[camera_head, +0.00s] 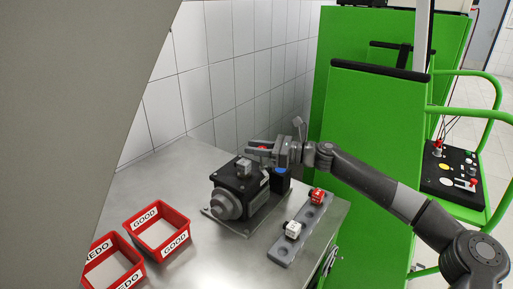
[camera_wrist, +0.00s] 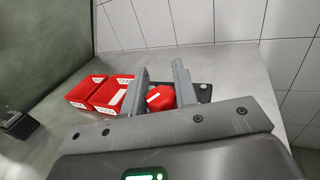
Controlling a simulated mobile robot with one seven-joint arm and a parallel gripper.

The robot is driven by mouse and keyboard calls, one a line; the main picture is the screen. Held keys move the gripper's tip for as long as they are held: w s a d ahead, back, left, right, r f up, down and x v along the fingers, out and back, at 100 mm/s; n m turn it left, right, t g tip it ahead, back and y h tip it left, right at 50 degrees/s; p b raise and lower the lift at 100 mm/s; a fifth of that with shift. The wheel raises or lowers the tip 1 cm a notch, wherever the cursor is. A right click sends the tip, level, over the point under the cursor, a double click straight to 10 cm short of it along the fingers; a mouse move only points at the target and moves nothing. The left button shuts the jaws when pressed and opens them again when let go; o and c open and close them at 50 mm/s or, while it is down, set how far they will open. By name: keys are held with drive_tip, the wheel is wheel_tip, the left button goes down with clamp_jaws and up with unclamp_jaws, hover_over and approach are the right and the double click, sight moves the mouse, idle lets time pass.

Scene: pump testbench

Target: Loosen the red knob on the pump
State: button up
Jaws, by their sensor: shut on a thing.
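The pump (camera_head: 240,185) is a dark block with a grey round end, standing on a metal plate on the steel table. The red knob (camera_head: 263,148) shows near the far upper right of the pump, partly hidden by my gripper (camera_head: 256,148). In the wrist view the red knob (camera_wrist: 160,98) sits between the two grey fingers of my gripper (camera_wrist: 160,72). The fingers are shut on it, one on each side. Its lower part is hidden behind the gripper body.
Two red bins, one labelled GOOD (camera_head: 185,240) and one labelled REDO (camera_head: 107,245), stand on the table at left. A grey holder (camera_head: 281,250) with a white part (camera_head: 293,229) and a red part (camera_head: 317,196) lies right of the pump. A tiled wall is behind; green panels (camera_head: 365,150) stand at right.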

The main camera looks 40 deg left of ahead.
drive_tip(key=shift+f, duration=0.15)
idle(0.3)
drive_tip(key=o, duration=1)
drive_tip(key=v, duration=1)
drive_tip(key=shift+w+d, duration=0.2)
drive_tip(key=shift+d, duration=0.1)
